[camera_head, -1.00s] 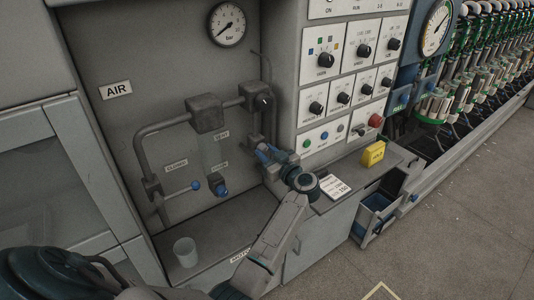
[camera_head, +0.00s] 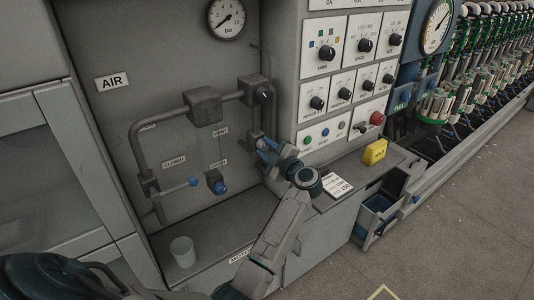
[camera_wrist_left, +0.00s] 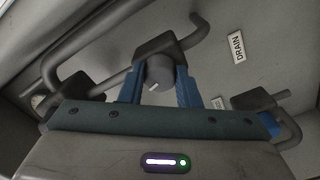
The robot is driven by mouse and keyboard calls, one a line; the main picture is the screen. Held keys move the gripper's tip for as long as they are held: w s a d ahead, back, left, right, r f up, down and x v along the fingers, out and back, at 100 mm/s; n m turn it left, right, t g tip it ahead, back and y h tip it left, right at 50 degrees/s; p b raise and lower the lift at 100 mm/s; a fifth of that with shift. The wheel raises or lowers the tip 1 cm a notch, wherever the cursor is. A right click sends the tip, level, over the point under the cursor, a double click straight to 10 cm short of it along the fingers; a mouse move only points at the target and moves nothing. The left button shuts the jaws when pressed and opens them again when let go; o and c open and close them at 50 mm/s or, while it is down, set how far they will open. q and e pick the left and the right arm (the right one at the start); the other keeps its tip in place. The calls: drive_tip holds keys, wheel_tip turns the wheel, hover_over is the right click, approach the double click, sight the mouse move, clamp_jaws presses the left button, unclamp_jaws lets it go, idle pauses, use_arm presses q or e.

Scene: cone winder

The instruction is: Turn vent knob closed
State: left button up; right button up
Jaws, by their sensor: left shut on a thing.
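My left gripper (camera_head: 266,147) is at the pipework in the air cabinet, in front of the right-hand vertical pipe. In the left wrist view its two blue fingers (camera_wrist_left: 158,90) are on either side of a round grey knob (camera_wrist_left: 158,72) with a white mark on its face, and they are shut on it. The knob sits on a dark valve block on a pipe. In the head view the gripper hides this knob. A VENT label (camera_head: 219,132) is on the panel to the left of the gripper. My right gripper is not in view.
A dark knob (camera_head: 264,95) is on the pipe above the gripper. A blue-tipped lever (camera_head: 193,181) and a blue-ended fitting (camera_head: 217,184) are to the left. A clear cup (camera_head: 182,251) stands on the ledge. The control panel (camera_head: 328,83) is close on the right.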

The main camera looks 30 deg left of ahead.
use_arm(q)
drive_tip(key=n+b, duration=0.2)
drive_tip(key=n, duration=0.1)
drive_tip(key=shift+f, duration=0.15)
drive_tip(key=shift+n+b, duration=1.1)
drive_tip(key=shift+n, duration=0.3)
drive_tip(key=shift+r, duration=0.2)
drive_tip(key=o, duration=1)
